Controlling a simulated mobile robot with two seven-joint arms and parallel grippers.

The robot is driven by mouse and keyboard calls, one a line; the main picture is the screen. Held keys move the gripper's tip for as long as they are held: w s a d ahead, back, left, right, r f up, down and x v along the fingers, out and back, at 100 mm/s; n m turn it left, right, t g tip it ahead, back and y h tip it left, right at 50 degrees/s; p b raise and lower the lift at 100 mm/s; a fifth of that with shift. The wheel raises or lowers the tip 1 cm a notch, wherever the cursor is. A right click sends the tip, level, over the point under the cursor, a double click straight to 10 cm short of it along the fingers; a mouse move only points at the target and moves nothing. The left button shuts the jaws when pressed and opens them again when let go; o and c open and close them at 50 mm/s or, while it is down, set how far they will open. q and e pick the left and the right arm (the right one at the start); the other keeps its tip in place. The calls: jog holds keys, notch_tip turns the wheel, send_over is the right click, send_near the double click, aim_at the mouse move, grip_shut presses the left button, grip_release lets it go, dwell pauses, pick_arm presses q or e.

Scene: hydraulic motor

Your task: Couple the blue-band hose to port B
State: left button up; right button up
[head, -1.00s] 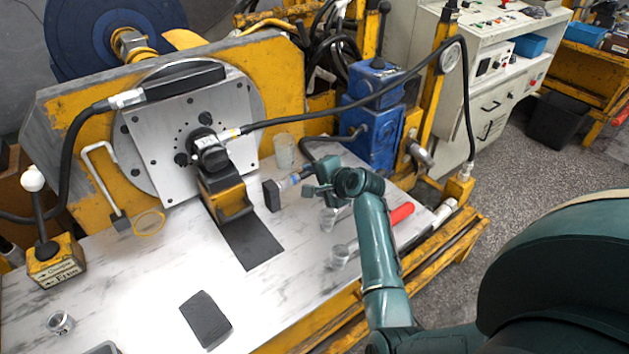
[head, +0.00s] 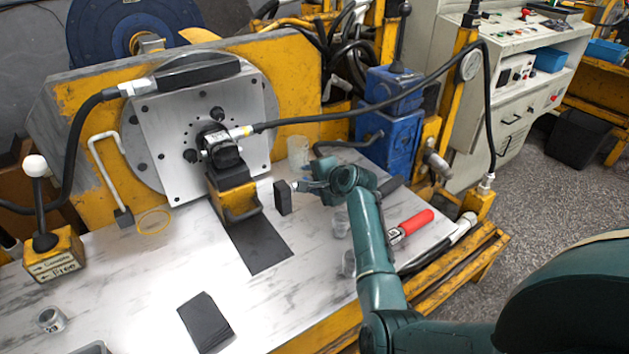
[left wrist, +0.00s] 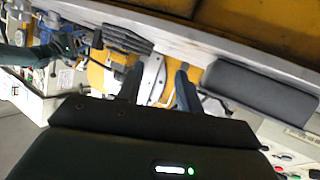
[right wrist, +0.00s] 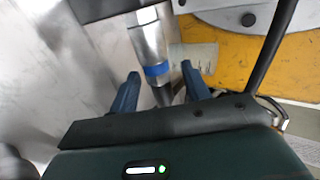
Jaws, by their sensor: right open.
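The blue-band hose's silver end with its blue band (right wrist: 157,70) shows in the right wrist view, with black hose below it. In the head view its silver tip (head: 296,186) shows beside a dark upright block (head: 283,198), and my gripper hides the band. My right gripper (head: 312,186) is open, its fingers on either side of the hose (right wrist: 163,97). I cannot make out port B. My left gripper (left wrist: 159,85) is open and empty, away from the bench.
A black hose (head: 360,114) arcs above my right gripper. A dark pad (head: 205,321) lies at the bench front. The white bench top (head: 130,285) is largely clear at left.

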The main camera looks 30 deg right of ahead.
jog(key=shift+p, duration=0.4)
dwell(0.3)
grip_shut()
dwell(0.5)
